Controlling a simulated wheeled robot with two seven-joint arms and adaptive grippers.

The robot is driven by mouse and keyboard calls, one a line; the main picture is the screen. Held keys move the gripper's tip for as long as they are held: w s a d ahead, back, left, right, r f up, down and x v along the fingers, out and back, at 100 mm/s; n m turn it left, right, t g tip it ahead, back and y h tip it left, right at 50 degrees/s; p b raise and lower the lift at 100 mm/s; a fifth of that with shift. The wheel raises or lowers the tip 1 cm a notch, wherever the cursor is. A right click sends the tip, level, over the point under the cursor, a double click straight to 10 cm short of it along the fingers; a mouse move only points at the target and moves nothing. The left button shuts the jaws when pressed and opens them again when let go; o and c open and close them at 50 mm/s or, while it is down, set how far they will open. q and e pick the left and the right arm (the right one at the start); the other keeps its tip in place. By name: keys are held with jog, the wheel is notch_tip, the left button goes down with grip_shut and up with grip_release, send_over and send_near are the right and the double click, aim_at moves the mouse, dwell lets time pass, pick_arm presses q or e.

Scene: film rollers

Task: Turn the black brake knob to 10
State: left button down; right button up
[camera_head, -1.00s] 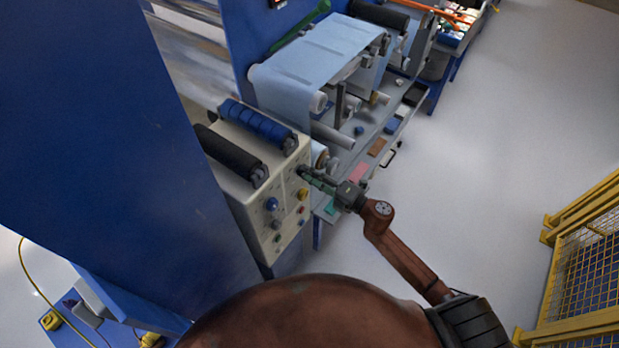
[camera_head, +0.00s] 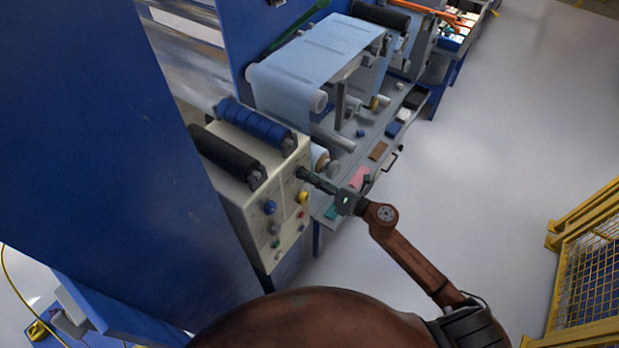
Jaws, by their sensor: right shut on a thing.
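The beige control panel (camera_head: 254,222) faces right at the centre-left, with several knobs and buttons on its face. My right gripper (camera_head: 306,175) reaches in from the right and is shut at the panel's upper right part. It is shut on the black brake knob, which is mostly hidden by the fingers. The knob's scale and the number it points to are too small to read. My left gripper is not in view.
Below the knob are a yellow knob (camera_head: 302,197), a blue knob (camera_head: 270,208) and small buttons. Black and blue rollers (camera_head: 255,122) lie on top of the panel box. A grey shelf (camera_head: 365,150) stands behind my right gripper. Open floor lies to the right, up to a yellow fence (camera_head: 590,240).

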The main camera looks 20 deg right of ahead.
jog(key=shift+f, duration=0.1)
jog(key=o, duration=1.2)
jog(key=shift+c, duration=0.2)
jog(key=v, duration=1.2)
jog(key=shift+d, duration=0.15)
